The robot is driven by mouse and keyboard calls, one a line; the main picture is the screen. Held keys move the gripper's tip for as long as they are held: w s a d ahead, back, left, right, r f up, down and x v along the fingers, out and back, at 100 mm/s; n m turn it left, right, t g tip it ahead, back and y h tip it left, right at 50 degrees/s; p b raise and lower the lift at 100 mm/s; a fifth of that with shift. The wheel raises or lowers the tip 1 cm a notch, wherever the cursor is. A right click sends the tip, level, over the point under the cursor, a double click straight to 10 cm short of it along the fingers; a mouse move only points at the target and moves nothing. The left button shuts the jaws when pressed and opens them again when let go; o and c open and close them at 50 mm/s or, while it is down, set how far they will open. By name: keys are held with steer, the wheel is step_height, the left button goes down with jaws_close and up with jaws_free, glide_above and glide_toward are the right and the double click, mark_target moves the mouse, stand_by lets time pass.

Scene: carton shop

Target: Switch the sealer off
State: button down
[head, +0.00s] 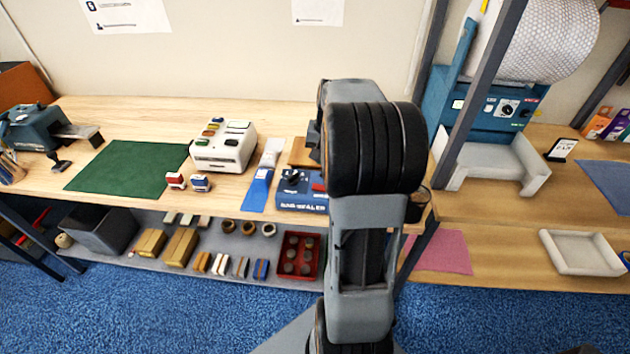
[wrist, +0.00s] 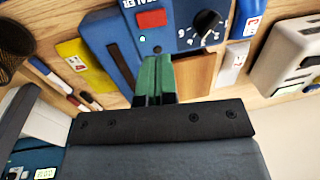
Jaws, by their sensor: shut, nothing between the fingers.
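The bag sealer (head: 298,203) is a blue box near the front edge of the wooden bench, partly hidden behind my arm in the head view. In the wrist view the sealer (wrist: 178,38) appears upside down at the top, with a red switch (wrist: 152,19), a black dial (wrist: 207,24) and small pale spots near the switch. I cannot tell which way the switch is set. My gripper (wrist: 155,60) has green fingers, shut and empty, overlapping the sealer's edge close below the switch in the picture. Contact cannot be told. My arm hides the gripper in the head view.
A blue-and-white strip (head: 258,188), two small stamps and a white machine (head: 222,148) stand left of the sealer. A green mat (head: 132,168) lies further left. A dark upright post and a teal dispenser (head: 485,115) with a bubble-wrap roll stand to the right.

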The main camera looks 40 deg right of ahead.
mark_target(316, 186)
steer(key=f, duration=0.6)
steer(key=w+a+f+p, duration=0.1)
steer(key=f, duration=0.2)
steer(key=shift+f, duration=0.15)
steer(key=shift+s+d, duration=0.1)
